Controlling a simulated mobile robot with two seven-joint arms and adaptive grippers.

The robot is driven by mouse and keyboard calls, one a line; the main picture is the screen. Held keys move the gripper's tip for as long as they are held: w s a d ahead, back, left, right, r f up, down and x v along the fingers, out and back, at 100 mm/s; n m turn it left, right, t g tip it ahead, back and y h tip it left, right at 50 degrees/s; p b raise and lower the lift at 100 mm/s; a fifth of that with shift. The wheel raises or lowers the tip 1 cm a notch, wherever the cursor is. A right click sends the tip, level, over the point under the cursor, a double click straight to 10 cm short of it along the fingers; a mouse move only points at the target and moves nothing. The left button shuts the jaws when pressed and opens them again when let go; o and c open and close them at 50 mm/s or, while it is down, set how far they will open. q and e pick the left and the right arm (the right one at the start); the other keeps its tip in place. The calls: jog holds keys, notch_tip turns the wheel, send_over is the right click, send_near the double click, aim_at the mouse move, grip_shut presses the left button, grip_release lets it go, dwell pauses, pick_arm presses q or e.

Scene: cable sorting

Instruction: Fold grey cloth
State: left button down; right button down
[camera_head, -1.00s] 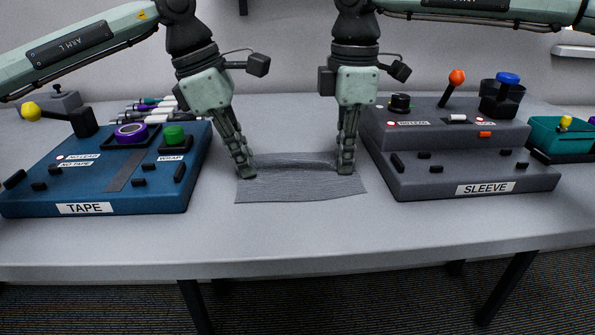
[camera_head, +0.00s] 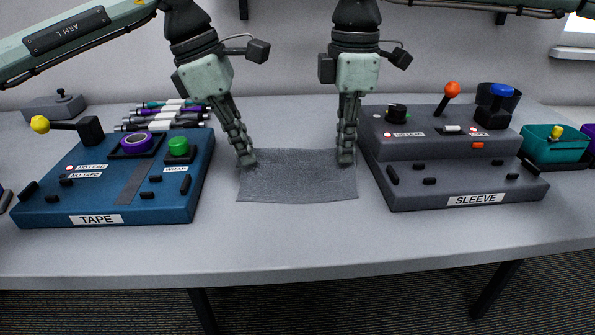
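The grey cloth (camera_head: 297,180) lies on the table between the two machines. My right gripper (camera_head: 345,162) points down at the far right corner in the same way. The fingers of each gripper look close together, seen edge-on. I cannot tell whether either one pinches the cloth.
The blue TAPE machine (camera_head: 60,207) stands to the left, with a yellow-knobbed lever. The grey SLEEVE machine (camera_head: 420,196) stands close on the right. Several cables (camera_head: 165,113) lie behind the TAPE machine. A teal bin (camera_head: 548,150) is at far right. The table front (camera_head: 300,240) is clear.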

dwell(0.3)
